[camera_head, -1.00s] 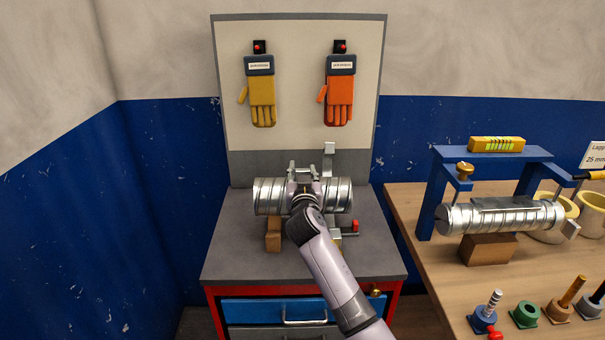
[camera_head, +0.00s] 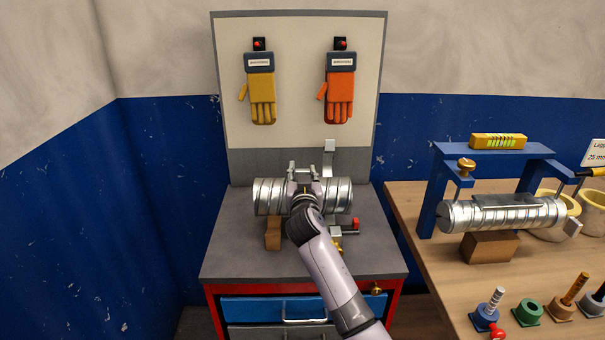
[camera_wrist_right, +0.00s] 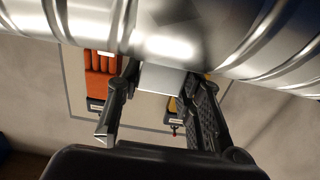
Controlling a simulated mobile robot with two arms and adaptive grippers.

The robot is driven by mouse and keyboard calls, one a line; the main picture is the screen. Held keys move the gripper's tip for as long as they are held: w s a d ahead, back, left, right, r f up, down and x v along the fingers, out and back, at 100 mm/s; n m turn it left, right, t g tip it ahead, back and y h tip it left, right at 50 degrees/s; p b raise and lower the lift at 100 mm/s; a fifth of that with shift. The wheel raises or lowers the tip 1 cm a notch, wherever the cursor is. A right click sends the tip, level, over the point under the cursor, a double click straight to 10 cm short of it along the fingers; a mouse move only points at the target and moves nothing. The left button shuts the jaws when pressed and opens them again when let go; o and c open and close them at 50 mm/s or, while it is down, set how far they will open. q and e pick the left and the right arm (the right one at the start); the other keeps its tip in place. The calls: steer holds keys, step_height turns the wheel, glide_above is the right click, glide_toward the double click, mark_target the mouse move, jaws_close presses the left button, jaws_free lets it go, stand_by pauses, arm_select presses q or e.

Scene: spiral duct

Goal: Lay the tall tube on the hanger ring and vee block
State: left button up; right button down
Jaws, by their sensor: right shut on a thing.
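A silver spiral tube (camera_head: 268,197) lies level, left to right, over the grey cart top. My right gripper (camera_head: 304,186) is at its middle and shut on it. In the right wrist view the tube (camera_wrist_right: 230,32) crosses the top, and the gripper's fingers (camera_wrist_right: 162,95) stand either side of a flat grey piece at the tube. A brown block (camera_head: 273,236), apparently the vee block, is under the tube's left part; I cannot tell whether they touch. A metal upright (camera_head: 329,155) stands behind the tube. I cannot make out the hanger ring for sure. My left gripper is out of view.
A red-ended clamp (camera_head: 355,225) is at the cart's right. On the wooden bench (camera_head: 430,205) a second spiral tube (camera_head: 500,214) lies over a brown block (camera_head: 490,247) beneath a blue frame (camera_head: 430,200). Several pegged stands line the bench front. Gloves hang on the back panel (camera_head: 300,75).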

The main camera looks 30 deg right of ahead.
steer(key=shift+f+b, duration=2.3)
steer(key=shift+f, duration=0.1)
steer(key=c, duration=1)
jaws_free()
steer(key=shift+c, duration=0.2)
steer(key=shift+f, duration=0.15)
steer(key=shift+s, duration=0.1)
steer(key=v, duration=1.2)
